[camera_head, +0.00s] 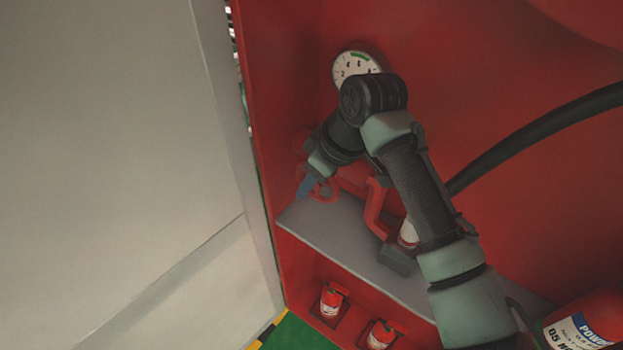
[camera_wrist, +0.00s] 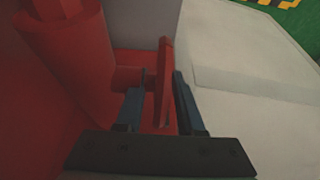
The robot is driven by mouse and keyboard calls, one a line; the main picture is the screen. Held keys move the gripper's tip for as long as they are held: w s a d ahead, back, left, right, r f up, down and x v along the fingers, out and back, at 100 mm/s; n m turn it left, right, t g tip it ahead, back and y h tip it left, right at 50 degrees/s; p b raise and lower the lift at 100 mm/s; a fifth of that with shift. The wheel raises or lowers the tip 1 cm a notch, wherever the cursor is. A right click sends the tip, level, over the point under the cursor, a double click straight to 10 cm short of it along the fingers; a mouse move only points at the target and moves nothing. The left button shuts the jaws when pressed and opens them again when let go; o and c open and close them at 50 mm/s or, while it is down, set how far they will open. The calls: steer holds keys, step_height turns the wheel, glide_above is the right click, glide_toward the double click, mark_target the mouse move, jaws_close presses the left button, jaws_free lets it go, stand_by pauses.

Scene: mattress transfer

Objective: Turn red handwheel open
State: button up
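The red handwheel (camera_head: 331,192) is in the red cabinet, above the grey shelf and below the round gauge. In the wrist view the handwheel (camera_wrist: 163,85) shows nearly edge-on, as a thin upright red rim. My gripper (camera_head: 307,187) is at the wheel's left side in the head view. In the wrist view my gripper (camera_wrist: 162,80) has its two blue-grey fingers on either side of the rim, with small gaps visible between rim and fingers. It looks open around the rim. Part of the wheel is hidden by the fingers.
A white gauge (camera_head: 356,66) is on the back wall. A black hose (camera_head: 540,128) runs at the right. The grey shelf (camera_head: 335,235) lies below the wheel, with small red extinguishers (camera_head: 331,300) underneath. A pale cabinet door or panel (camera_head: 110,160) fills the left.

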jaws_close()
steer(key=t+y+b, duration=0.2)
steer(key=shift+y, duration=0.4)
steer(key=t+y+b, duration=0.2)
steer(key=y+b, duration=0.1)
steer(key=b, duration=0.1)
steer(key=t+y+b, duration=0.2)
steer(key=b, duration=0.4)
steer(key=shift+r+y, duration=0.15)
steer(key=shift+y, duration=0.15)
steer(key=y+b, duration=0.1)
steer(key=b, duration=0.1)
steer(key=r+t+y+b, duration=0.1)
steer(key=b, duration=0.2)
steer(key=shift+d+t, duration=0.1)
steer(key=shift+t, duration=0.2)
steer(key=shift+r+y, duration=0.15)
steer(key=shift+y, duration=0.15)
